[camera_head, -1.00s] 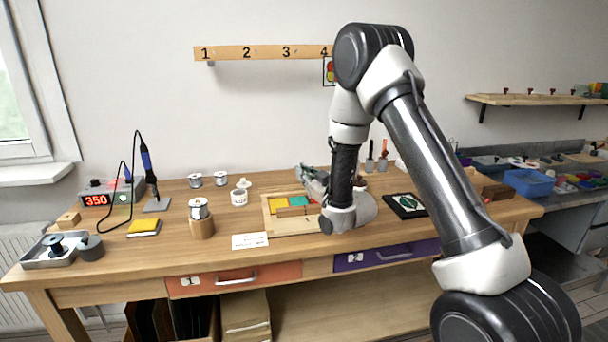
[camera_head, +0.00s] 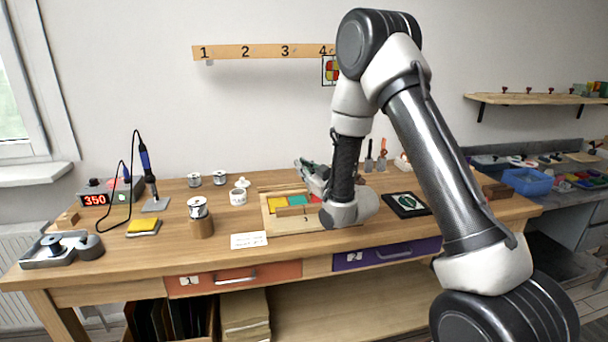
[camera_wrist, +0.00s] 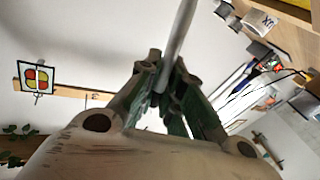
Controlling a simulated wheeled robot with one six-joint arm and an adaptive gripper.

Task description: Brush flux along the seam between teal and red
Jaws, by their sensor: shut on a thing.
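In the head view, a pale wooden tray (camera_head: 283,224) holds a yellow tile (camera_head: 258,211), a teal tile (camera_head: 297,200) and a red tile (camera_head: 315,198) side by side. A wooden strip (camera_head: 290,211) lies across their front. The teal-red seam is partly visible beside my arm. My gripper (camera_head: 312,178) is behind and above the tray. In the wrist view its green fingers (camera_wrist: 168,77) are shut on a thin grey handle (camera_wrist: 181,35), taken as the flux brush. In the head view its thin lower end shows near the seam; contact cannot be told.
A small white jar (camera_head: 238,197) stands left of the tray. A white card (camera_head: 249,240) lies at the front. A tin on a wooden block (camera_head: 201,222), a soldering iron (camera_head: 148,165) and a yellow sponge (camera_head: 143,226) are farther left. A dark framed picture (camera_head: 408,205) lies right.

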